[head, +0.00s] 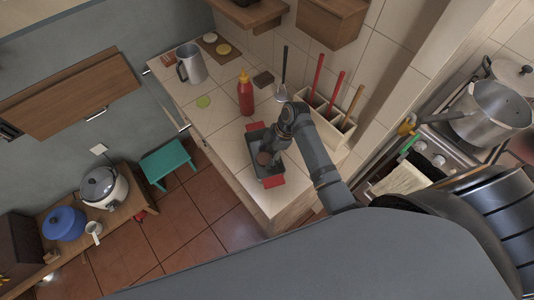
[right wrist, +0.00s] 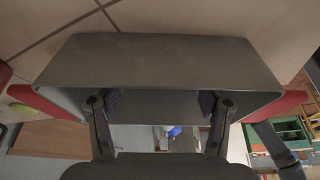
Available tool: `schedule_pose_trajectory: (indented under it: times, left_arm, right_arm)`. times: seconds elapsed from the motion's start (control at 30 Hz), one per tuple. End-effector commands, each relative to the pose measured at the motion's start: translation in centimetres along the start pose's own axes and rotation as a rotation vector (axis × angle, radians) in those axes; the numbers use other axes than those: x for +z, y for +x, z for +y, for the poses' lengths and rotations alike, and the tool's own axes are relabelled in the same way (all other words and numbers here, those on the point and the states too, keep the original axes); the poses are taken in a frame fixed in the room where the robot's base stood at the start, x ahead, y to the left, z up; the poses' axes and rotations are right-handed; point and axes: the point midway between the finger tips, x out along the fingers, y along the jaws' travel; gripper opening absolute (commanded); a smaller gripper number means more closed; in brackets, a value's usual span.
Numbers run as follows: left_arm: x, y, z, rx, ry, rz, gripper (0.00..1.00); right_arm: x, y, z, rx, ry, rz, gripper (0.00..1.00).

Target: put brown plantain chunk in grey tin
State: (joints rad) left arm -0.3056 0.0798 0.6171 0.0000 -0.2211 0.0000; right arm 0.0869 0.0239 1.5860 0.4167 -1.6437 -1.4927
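The grey tin (head: 277,168) is a dark rectangular pan with red handles at its two ends, on the tiled counter. In the right wrist view its grey wall (right wrist: 160,65) fills the upper middle. A small brown rounded piece (head: 264,158) shows inside the tin; it looks like the plantain chunk. My right gripper (head: 275,147) is over the tin, its fingers partly hidden by its own body. In the right wrist view, the right gripper's fingers (right wrist: 159,128) are wide apart with nothing between them. My left gripper is not in view.
A red sauce bottle (head: 246,98), a dark brown block (head: 263,79) and a pale green disc (head: 203,101) stand or lie beyond the tin. A utensil rack (head: 335,122) is close on the right. A metal jug (head: 191,65) stands at the far left of the counter.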

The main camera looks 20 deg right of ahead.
Motion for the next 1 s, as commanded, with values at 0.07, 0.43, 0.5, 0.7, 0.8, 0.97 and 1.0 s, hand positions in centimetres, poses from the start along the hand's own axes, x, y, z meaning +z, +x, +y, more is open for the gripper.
schedule_pose_trajectory:
  times: [0.07, 0.43, 0.5, 0.7, 0.8, 0.97, 1.0]
  left_arm:
    - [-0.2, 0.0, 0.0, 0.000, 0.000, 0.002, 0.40]
    - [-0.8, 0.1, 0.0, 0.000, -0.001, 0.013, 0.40]
    - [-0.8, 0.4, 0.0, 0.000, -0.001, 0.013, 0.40]
    - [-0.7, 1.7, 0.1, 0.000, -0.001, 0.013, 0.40]
    - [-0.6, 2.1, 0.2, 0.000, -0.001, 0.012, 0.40]
    - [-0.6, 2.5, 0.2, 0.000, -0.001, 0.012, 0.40]
    - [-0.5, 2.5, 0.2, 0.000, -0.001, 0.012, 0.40]
  right_arm:
    - [0.0, 0.0, 0.0, 0.000, 0.000, 0.000, 0.80]
    - [0.0, -0.6, 0.1, 0.003, -0.001, -0.001, 0.80]
    - [0.0, -1.6, 0.1, 0.005, -0.001, -0.002, 0.80]
    - [0.1, -6.5, 0.2, 0.006, -0.003, -0.004, 0.80]
    - [0.1, -8.8, 0.2, 0.005, -0.002, -0.004, 0.80]
    - [0.0, -11.4, 0.1, 0.003, -0.001, -0.003, 0.80]
    - [0.0, -11.7, 0.1, 0.002, -0.001, -0.001, 0.80]
